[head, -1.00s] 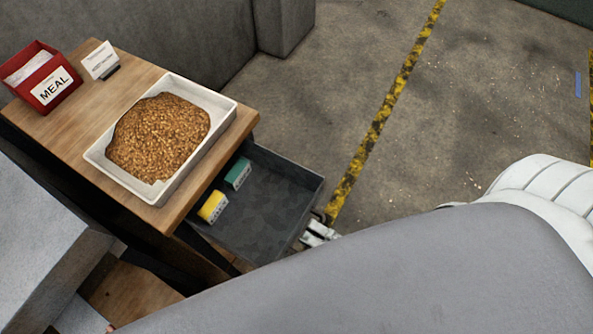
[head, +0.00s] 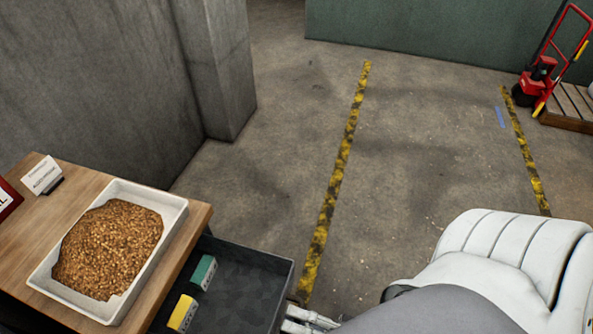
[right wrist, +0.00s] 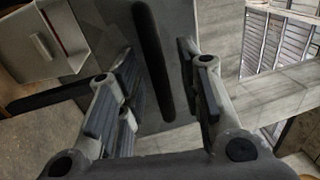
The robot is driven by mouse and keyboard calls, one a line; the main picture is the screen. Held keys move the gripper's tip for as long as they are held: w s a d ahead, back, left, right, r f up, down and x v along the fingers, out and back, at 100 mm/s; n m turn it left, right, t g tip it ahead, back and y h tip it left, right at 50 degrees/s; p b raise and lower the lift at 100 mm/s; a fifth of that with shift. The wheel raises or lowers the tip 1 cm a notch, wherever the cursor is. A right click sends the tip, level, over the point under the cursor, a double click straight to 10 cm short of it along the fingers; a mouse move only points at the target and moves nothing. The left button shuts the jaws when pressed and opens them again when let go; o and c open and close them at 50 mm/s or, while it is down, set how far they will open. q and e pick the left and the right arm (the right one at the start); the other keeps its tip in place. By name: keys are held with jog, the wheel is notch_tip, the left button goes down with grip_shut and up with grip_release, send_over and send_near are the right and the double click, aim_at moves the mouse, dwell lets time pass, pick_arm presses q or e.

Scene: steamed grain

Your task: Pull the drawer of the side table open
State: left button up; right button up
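The side table (head: 85,193) stands at the lower left in the head view. Its dark grey drawer (head: 283,290) is pulled out to the right, with a green box (head: 204,272) and a yellow box (head: 182,313) inside. My right gripper (head: 308,321) is at the drawer's front, partly hidden by my arm. In the right wrist view, the black bar handle (right wrist: 153,60) stands out from the grey drawer front. My right gripper (right wrist: 160,95) has its fingers apart on either side of the handle, with gaps showing. My left gripper is out of view.
A white tray of grain (head: 172,245) and a small sign (head: 42,175) stand on the tabletop. A concrete wall (head: 90,90) is behind the table. The floor right of the drawer is clear. A red pallet truck (head: 545,70) stands far right.

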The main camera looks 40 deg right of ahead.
jog(key=v, duration=1.2)
dwell(0.5)
